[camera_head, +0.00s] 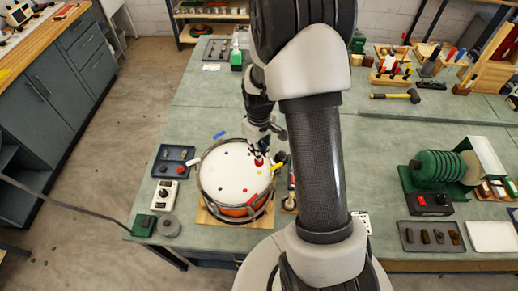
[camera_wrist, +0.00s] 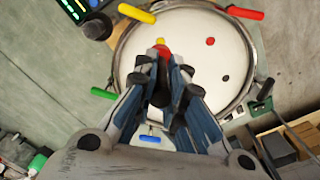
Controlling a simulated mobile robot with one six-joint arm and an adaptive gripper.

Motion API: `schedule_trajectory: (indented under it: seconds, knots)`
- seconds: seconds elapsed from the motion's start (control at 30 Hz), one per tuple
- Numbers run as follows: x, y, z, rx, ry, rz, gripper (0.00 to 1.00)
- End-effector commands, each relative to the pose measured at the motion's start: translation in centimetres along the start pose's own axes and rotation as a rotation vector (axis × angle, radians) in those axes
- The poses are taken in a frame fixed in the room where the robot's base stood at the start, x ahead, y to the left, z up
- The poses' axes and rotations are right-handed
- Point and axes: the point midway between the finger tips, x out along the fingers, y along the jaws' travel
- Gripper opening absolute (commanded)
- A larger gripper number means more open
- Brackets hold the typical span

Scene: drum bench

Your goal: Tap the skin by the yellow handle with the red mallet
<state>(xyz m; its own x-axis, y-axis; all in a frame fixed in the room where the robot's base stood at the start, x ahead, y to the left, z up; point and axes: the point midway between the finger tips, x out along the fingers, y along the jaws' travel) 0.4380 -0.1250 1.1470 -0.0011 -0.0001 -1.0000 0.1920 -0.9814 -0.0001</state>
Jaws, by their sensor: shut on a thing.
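The drum (camera_head: 211,207) has a white skin (camera_head: 228,178) with small coloured dots, and it also shows in the wrist view (camera_wrist: 205,70). The yellow handle (camera_head: 277,166) sits at the drum's right rim; in the wrist view it is at the upper left (camera_wrist: 136,13). My gripper (camera_head: 258,148) is shut on the red mallet, whose red head (camera_head: 259,161) is over the skin on the yellow handle's side. The head also shows beyond my fingertips (camera_wrist: 163,50). The fingers hide most of its grip. I cannot tell whether the head touches the skin.
Red (camera_wrist: 245,13), green (camera_wrist: 103,93), blue (camera_wrist: 150,139) and black (camera_wrist: 265,90) handles surround the rim. A dark tray (camera_head: 172,161) and a white device (camera_head: 165,195) stand left of the drum. A green ribbed machine (camera_head: 437,168) is far right.

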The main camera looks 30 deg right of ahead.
Motion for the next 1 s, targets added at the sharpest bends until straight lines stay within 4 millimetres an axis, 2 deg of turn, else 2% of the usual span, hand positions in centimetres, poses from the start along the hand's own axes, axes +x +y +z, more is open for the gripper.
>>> schedule_trajectory:
  seconds: [0.3,0.37,0.47,0.67,0.87,1.0]
  knots:
    - [2.5,0.0,0.0,0.000,-0.001,0.000,0.00]
    - [2.2,0.0,0.0,0.000,-0.001,0.000,0.00]
    - [2.8,0.0,0.0,0.000,-0.001,0.000,0.00]
    - [6.8,0.0,0.1,0.000,-0.001,-0.001,0.00]
    - [5.0,0.0,0.0,0.000,0.000,0.000,0.00]
    - [3.0,0.0,0.0,0.000,0.001,0.000,0.00]
